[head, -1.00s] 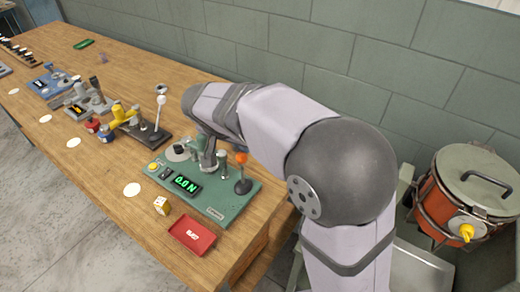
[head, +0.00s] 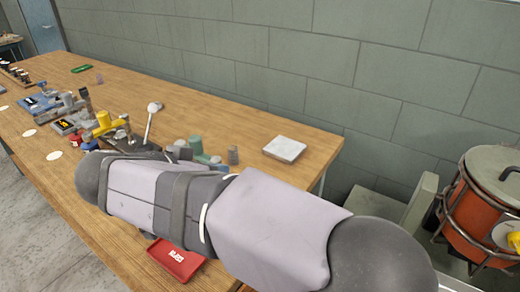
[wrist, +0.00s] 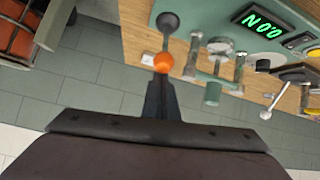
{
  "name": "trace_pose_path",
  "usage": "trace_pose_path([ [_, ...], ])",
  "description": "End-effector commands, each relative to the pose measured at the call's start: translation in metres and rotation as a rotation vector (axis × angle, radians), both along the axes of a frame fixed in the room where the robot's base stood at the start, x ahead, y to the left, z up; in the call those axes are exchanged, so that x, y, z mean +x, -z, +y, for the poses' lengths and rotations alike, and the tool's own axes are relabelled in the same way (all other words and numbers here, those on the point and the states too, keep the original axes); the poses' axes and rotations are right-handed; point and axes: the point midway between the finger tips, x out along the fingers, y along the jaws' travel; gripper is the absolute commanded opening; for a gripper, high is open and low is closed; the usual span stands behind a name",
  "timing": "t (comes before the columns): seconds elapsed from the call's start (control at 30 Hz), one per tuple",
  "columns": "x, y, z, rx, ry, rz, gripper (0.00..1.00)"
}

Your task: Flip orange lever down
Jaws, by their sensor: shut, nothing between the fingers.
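The orange lever knob (wrist: 163,63) shows in the wrist view, on a dark stem rising from a round black base on the green spring coiler (wrist: 220,12). My gripper (wrist: 161,80) is shut and empty, its dark fingertips right at the knob; I cannot tell whether they touch it. The coiler's display (wrist: 262,21) is lit green and appears upside down, reading 0.0 N. In the head view my arm covers the lever, the display and my gripper; only some green and grey posts (head: 196,145) of the coiler show above it.
A red tray (head: 177,259) lies at the table's front edge, partly behind my arm. A white square block (head: 285,148) lies at the back right. A white-knobbed lever (head: 152,108) and a yellow-handled device (head: 104,124) stand to the left. The wooden table (head: 225,112) is clear toward the wall.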

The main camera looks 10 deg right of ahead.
Motion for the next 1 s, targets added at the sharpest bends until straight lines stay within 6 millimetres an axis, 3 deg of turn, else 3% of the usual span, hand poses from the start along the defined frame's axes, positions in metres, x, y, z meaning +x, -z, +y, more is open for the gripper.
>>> trace_pose_path([
  [0.7, -0.006, 0.007, 0.007, 0.002, -0.007, 0.015, 0.00],
  [1.0, 0.010, -0.010, -0.004, 0.001, -0.004, 0.007, 0.00],
])
